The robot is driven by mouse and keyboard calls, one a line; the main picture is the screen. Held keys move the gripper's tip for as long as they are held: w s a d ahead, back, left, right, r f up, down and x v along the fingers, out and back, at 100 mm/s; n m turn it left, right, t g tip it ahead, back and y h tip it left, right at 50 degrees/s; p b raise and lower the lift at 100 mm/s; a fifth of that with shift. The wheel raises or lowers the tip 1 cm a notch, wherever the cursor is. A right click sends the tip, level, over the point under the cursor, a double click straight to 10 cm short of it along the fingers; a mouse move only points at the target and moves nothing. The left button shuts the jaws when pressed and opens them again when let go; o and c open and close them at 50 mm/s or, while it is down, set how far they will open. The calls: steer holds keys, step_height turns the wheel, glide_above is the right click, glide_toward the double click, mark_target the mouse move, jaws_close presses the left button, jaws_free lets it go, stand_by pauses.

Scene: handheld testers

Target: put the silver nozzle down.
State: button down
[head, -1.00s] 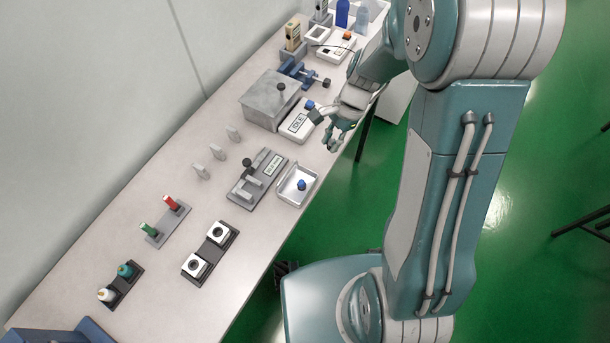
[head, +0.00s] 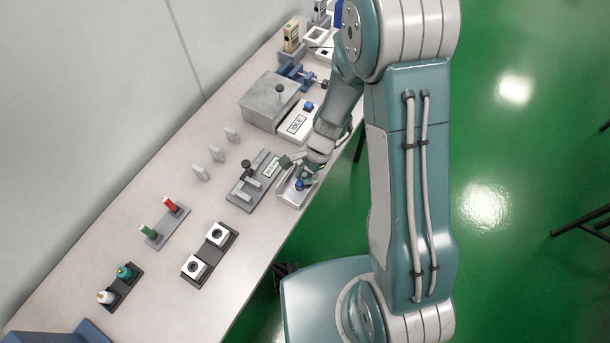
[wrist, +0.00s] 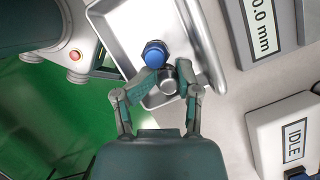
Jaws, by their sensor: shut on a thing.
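My gripper (wrist: 166,76) is shut on the silver nozzle (wrist: 168,86), a small grey metal piece between the fingertips in the wrist view. It is over the near part of the metal tray (wrist: 131,32), close to the blue-topped piece (wrist: 155,53) lying in the tray. Whether the nozzle touches the tray floor I cannot tell. In the head view my gripper (head: 297,171) is at the tray (head: 288,198), just above the blue-topped piece (head: 300,184); the nozzle is too small to make out there.
A gauge with a display (head: 271,168) stands left of the tray. A white box reading IDLE (head: 298,124) and a grey block (head: 268,103) are behind. A black holder with two white square pieces (head: 208,250) is in front. The bench edge is close on the right.

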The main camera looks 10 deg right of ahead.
steer(key=c, duration=0.8)
jaws_free()
steer(key=shift+a, duration=0.25)
steer(key=shift+w, duration=0.1)
steer(key=shift+d+r, duration=0.15)
steer(key=shift+d, duration=0.05)
steer(key=v, duration=1.2)
steer(key=s+d+r+n+t+h, duration=0.1)
steer(key=s+d+r+n+t, duration=0.1)
steer(key=s+r+n, duration=0.2)
steer(key=s+d+r+n+t+h, duration=0.1)
steer(key=s+r+n+t, duration=0.2)
steer(key=r, duration=0.6)
steer(key=s+d+r+n+t+h, duration=0.1)
steer(key=s+d+r+n+t, duration=0.1)
steer(key=s+r+n, duration=0.3)
steer(key=shift+s+d+r+t+h, duration=0.2)
steer(key=shift+s+r, duration=0.35)
steer(key=shift+r, duration=0.15)
steer(key=shift+s+d+r+t+h, duration=0.15)
steer(key=shift+s+r+t+h, duration=0.05)
steer(key=shift+s+r, duration=0.45)
steer(key=shift+w, duration=0.1)
